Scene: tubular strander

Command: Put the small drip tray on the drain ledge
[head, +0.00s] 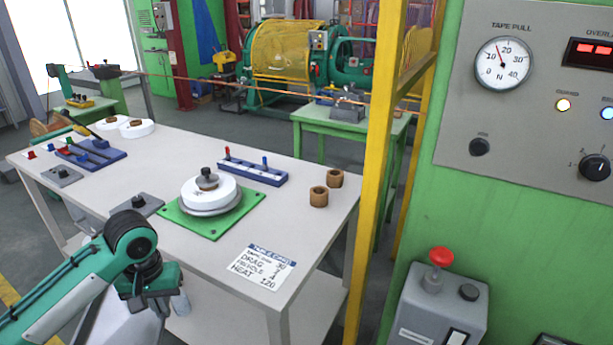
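My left gripper (158,305) hangs in front of the near edge of the white table (310,205), at the lower left, pointing down. Its fingertips are partly hidden and small, so I cannot tell whether it is open or shut, and no held object shows clearly. I cannot make out a small drip tray or a drain ledge in this view. My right gripper is not in view.
The table bears a green plate (247,202) with a white spool (208,190), a blue rack (252,173), brown rings (319,196) and a card (262,267). A yellow post (376,150) and green gauge panel (510,215) stand right.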

